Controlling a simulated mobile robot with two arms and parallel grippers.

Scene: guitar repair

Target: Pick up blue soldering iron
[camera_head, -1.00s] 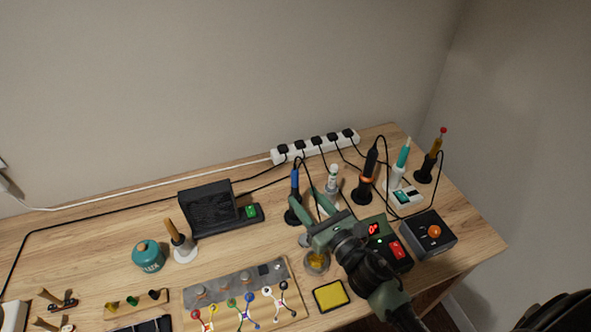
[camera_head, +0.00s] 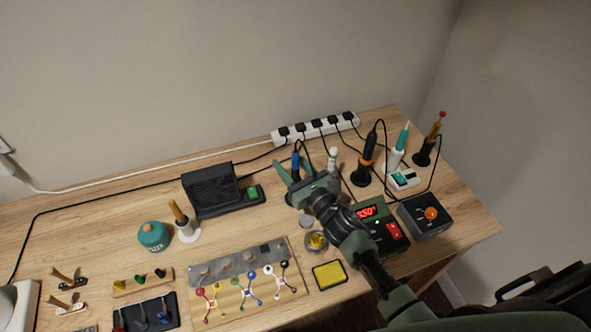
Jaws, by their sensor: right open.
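The blue soldering iron (camera_head: 295,164) stands upright in its dark stand towards the back of the table, with a black cable at its top. My right gripper (camera_head: 292,172) is open around or just in front of it. One green finger lies left of the iron and the other right of it; I cannot tell whether they touch it. My left gripper is not in view.
Right of the gripper stand a white-capped bottle (camera_head: 332,160), a black-and-orange iron (camera_head: 367,160), a teal iron (camera_head: 399,150) and a station with a red display (camera_head: 383,232). A black fan box (camera_head: 211,191) is to the left. A power strip (camera_head: 316,130) lies behind.

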